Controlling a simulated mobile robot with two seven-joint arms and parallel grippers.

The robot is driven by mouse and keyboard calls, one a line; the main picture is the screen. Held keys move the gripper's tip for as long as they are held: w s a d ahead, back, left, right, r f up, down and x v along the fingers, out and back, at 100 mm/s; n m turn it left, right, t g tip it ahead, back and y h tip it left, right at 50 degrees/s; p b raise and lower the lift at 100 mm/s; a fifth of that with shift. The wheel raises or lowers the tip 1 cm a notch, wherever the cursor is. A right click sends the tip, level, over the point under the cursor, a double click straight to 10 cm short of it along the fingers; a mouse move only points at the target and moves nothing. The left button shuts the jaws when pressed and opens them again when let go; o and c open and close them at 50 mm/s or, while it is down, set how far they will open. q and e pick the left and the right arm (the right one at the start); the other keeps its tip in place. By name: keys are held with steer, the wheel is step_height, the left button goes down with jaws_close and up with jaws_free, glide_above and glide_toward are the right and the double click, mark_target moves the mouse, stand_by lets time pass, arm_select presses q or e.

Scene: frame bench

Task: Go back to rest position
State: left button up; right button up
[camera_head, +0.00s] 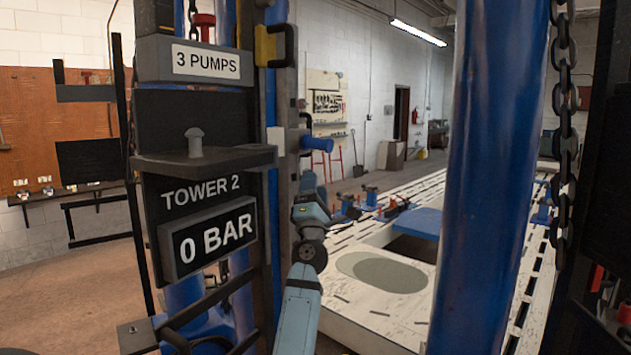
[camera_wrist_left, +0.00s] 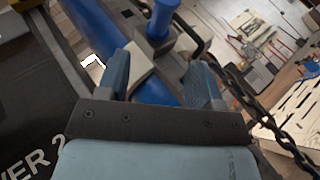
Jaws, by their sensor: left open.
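My left arm rises from the bottom centre of the head view, in front of the bench. My left gripper (camera_head: 309,183) is beside the tower, just below a blue peg (camera_head: 317,143) that sticks out to the right. In the left wrist view the two blue-grey fingers of my gripper (camera_wrist_left: 160,80) are apart. A blue post (camera_wrist_left: 95,25) and the blue peg (camera_wrist_left: 164,18) show beyond the fingers. I see nothing held, and I cannot tell whether the fingers touch the post. My right gripper is in neither view.
The tower carries a "3 PUMPS" sign (camera_head: 206,63), a grey shelf (camera_head: 240,157) and a "0 BAR" display (camera_head: 216,240). A thick blue column (camera_head: 487,180) and a hanging chain (camera_head: 563,130) stand right. The white slotted bench (camera_head: 375,320) lies behind my arm.

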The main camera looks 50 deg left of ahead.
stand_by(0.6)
